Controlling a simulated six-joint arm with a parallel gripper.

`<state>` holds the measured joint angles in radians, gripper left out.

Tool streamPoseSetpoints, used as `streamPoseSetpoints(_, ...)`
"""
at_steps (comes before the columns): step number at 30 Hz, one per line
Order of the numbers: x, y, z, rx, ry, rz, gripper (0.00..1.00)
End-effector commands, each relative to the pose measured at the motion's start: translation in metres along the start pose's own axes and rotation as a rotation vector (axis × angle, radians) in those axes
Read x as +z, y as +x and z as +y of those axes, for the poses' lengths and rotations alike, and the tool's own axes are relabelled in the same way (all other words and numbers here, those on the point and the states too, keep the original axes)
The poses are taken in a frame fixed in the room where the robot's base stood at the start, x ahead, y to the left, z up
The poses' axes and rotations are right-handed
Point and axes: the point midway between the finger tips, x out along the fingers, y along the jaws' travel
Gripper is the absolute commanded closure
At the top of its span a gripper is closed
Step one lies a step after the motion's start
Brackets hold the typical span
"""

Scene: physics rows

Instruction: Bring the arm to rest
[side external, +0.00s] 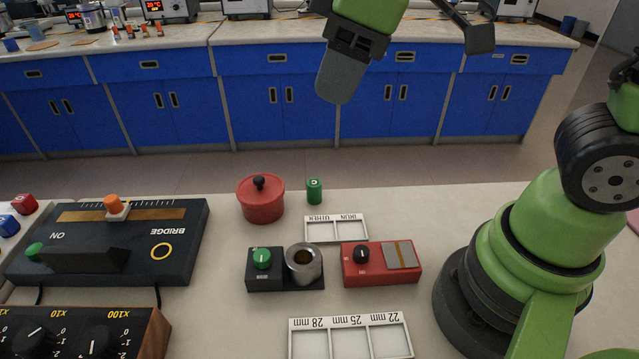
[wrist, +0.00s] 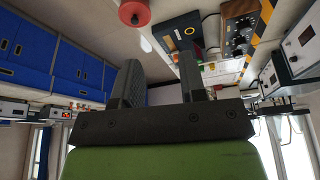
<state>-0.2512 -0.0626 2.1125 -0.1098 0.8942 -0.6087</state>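My gripper (side external: 338,82) is high above the far side of the bench top, in front of the blue cabinets in the side view. Its near finger hides the other there. In the wrist view my gripper (wrist: 160,72) shows two dark fingers standing apart with nothing between them. It touches nothing. The nearest things below it are a red lidded pot (side external: 261,200) and a small green cylinder (side external: 314,191), both upright on the bench.
The bench (side external: 420,210) holds a black bridge box (side external: 185,225), a dial box (side external: 130,340), a metal cup (side external: 304,264), a red switch box (side external: 382,263), a two-part tray (side external: 336,217) and a sized tray (side external: 350,321). The air around my gripper looks clear.

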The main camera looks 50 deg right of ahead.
Motion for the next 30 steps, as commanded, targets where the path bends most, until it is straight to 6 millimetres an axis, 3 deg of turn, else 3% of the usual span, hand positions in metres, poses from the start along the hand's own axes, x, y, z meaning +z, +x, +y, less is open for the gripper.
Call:
streamPoseSetpoints(1, 0.013, -0.017, 0.003, 0.016, 0.119, 0.052, 0.62)
streamPoseSetpoints(6, 0.054, -0.051, 0.001, 0.034, 0.500, 0.193, 0.62)
streamPoseSetpoints(12, 0.085, -0.064, -0.006, 0.027, 0.788, 0.310, 0.62)
streamPoseSetpoints(17, 0.093, -0.065, -0.008, 0.021, 0.866, 0.341, 0.62)
streamPoseSetpoints(30, 0.093, -0.065, -0.008, 0.021, 0.866, 0.341, 0.62)
